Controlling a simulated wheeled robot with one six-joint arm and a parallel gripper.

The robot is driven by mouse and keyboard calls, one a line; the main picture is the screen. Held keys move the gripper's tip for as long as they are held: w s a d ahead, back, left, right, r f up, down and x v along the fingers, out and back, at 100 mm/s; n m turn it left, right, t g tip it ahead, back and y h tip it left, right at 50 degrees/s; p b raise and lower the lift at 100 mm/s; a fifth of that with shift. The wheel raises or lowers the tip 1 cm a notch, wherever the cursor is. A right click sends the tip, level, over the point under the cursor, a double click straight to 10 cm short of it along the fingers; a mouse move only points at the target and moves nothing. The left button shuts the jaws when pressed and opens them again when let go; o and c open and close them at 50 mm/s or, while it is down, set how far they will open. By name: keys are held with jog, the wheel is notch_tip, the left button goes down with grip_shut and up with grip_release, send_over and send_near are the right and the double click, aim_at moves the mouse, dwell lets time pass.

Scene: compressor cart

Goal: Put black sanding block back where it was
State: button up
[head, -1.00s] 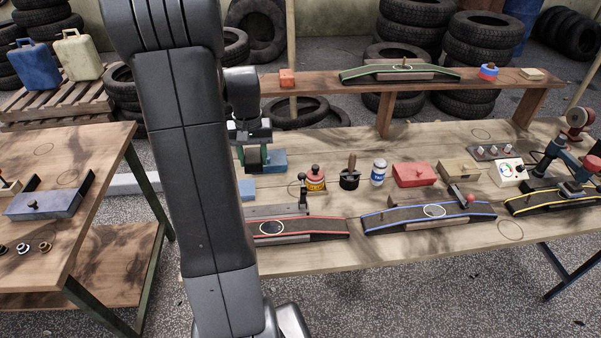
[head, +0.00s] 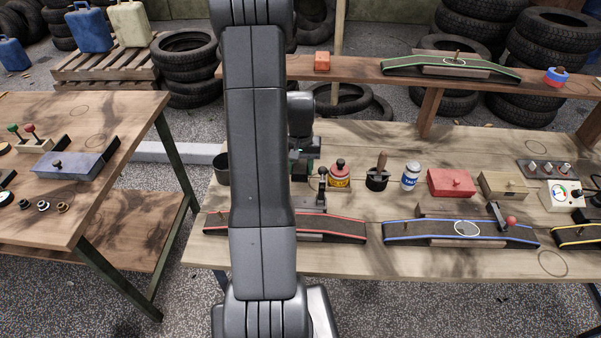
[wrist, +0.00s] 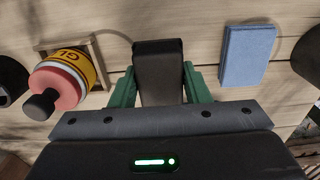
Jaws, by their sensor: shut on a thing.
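The black sanding block (wrist: 158,75) is between the green fingers of my gripper (wrist: 158,90) in the wrist view, and the fingers are shut on it. The wooden table top shows beneath it. I cannot tell whether the block touches the table.
Right of the glue bottle stand a dark pot with a handle (head: 377,175), a white-and-blue can (head: 410,176) and a red box (head: 451,183). Red-edged (head: 340,230) and blue-edged (head: 460,236) ramps line the front.

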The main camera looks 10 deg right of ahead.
aim_at(300, 166)
jog(key=shift+f, duration=1.45)
jog(key=o, duration=0.9)
jog(key=shift+o, duration=0.2)
jog(key=shift+r, duration=0.15)
notch_tip(300, 166, up, 12)
jog(key=shift+r, duration=0.1)
